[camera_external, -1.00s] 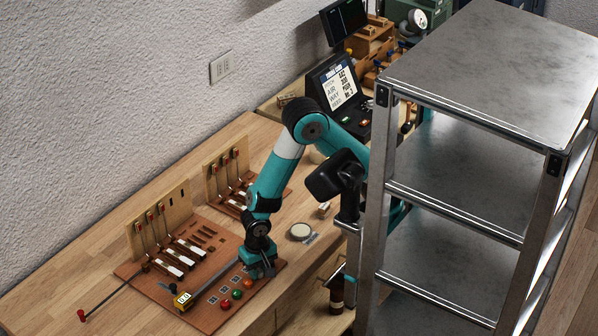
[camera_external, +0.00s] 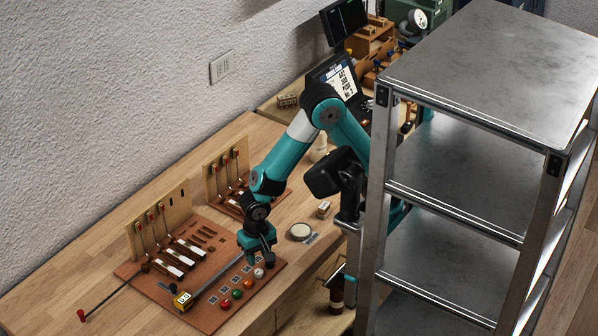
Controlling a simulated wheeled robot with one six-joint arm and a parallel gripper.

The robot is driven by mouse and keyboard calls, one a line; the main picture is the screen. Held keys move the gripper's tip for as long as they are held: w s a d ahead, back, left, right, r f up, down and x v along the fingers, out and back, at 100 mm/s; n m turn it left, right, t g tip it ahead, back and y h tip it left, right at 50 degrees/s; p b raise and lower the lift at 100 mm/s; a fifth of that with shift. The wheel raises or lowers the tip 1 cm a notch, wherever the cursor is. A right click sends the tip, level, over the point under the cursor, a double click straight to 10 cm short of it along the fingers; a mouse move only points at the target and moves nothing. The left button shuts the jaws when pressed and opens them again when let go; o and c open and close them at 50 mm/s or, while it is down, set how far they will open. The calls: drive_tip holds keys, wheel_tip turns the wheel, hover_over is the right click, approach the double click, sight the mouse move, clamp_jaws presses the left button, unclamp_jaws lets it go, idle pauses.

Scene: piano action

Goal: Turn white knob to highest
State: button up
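The white knob (camera_external: 258,273) is at the right end of a row of knobs on the brown board (camera_external: 215,322). Its turned position is too small to read. My gripper (camera_external: 261,262) points down just above and behind the white knob. The knob shows clear below the fingers, with no visible grip on it. The fingers are too small and dark to tell whether they are open or shut.
Red (camera_external: 226,304), green (camera_external: 237,294) and orange (camera_external: 248,283) knobs line up beside the white one. A round pale disc (camera_external: 299,231) lies to the right. A metal shelf (camera_external: 480,60) stands at the right.

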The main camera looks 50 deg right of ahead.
sight(259, 271)
wheel_tip(259, 271, up, 12)
drive_tip(key=shift+f, duration=0.15)
idle(0.4)
drive_tip(key=s+d+r+n+y, duration=0.1)
drive_tip(key=d+n+y, duration=0.1)
drive_tip(key=d+n, duration=0.3)
drive_tip(key=s+d+r+n+y, duration=0.1)
drive_tip(key=d+r+n+y, duration=0.1)
drive_tip(key=d+n, duration=0.4)
drive_tip(key=d, duration=0.4)
drive_tip(key=shift+s+d+r, duration=0.15)
drive_tip(key=shift+s+d, duration=0.05)
drive_tip(key=shift+s, duration=0.05)
